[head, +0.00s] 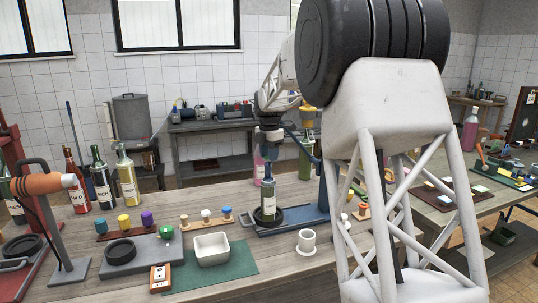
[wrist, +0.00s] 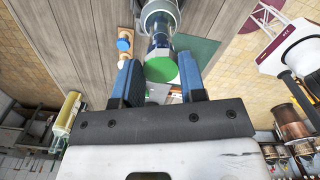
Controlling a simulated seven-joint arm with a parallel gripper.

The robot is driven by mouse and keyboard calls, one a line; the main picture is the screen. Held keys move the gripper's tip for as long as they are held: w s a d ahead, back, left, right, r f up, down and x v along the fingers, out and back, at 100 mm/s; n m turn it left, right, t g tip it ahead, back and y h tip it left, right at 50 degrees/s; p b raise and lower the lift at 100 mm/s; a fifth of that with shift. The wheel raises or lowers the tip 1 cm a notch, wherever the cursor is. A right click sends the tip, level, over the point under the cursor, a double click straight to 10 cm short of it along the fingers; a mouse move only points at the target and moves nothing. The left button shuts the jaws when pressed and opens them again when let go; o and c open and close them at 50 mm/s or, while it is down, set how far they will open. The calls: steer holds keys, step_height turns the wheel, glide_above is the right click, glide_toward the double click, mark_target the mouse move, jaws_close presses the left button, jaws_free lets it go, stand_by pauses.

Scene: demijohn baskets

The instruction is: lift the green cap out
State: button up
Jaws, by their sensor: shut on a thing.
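My gripper (wrist: 160,82) is shut on a round green cap (wrist: 160,69), which shows between its two blue fingers in the wrist view. A dark bottle (wrist: 160,44) lies in line with the cap, just beyond it. In the head view the dark bottle (head: 268,200) stands upright in a blue stand (head: 300,218), with my gripper (head: 269,150) right above its neck. The cap is too small to make out there, and I cannot tell whether it still touches the bottle's mouth. Another small green piece (head: 166,231) sits on a grey board.
A white bin (head: 211,250) stands on a green mat (head: 240,262), with a white cup (head: 306,241) to the right. A wooden rack holds a blue stopper (head: 227,211) and others. Several bottles (head: 103,180) stand at the back left. An orange-handled tool (head: 50,183) rises at the left.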

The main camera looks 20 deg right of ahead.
steer(key=shift+r+m, duration=0.5)
steer(key=shift+m, duration=0.1)
